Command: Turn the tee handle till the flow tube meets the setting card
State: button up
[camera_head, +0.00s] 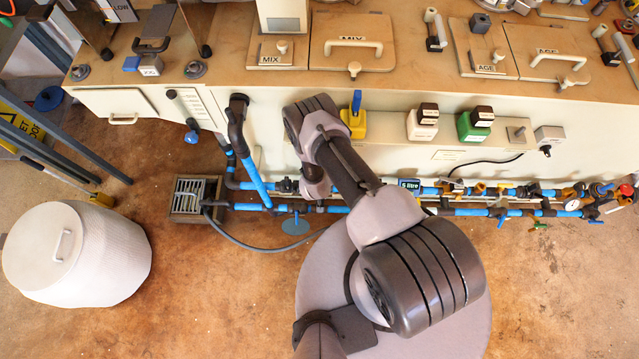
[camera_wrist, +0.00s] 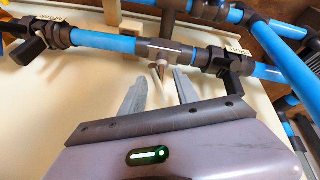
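In the wrist view my gripper (camera_wrist: 160,78) is open, its two grey fingers apart below a dark tee fitting (camera_wrist: 166,50) on a blue pipe (camera_wrist: 108,42). A small tapered stem (camera_wrist: 158,69) shows between the fingertips; I cannot tell whether it is the tee handle or whether the fingers touch it. Black valve handles with small tags sit left (camera_wrist: 30,46) and right (camera_wrist: 232,72) of the tee. In the head view my arm hides the gripper.
A long cream bench (camera_head: 330,92) runs behind the pipes. Pipes with several valves (camera_head: 500,205) run low along its front. A floor drain (camera_head: 190,195), a grey hose (camera_head: 240,241) and a lidded white bin (camera_head: 95,252) are at left. Open floor lies in front.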

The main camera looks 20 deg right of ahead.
jog(key=shift+w+d+f, duration=0.15)
jog(key=shift+w+f, duration=0.15)
jog(key=shift+f, duration=0.35)
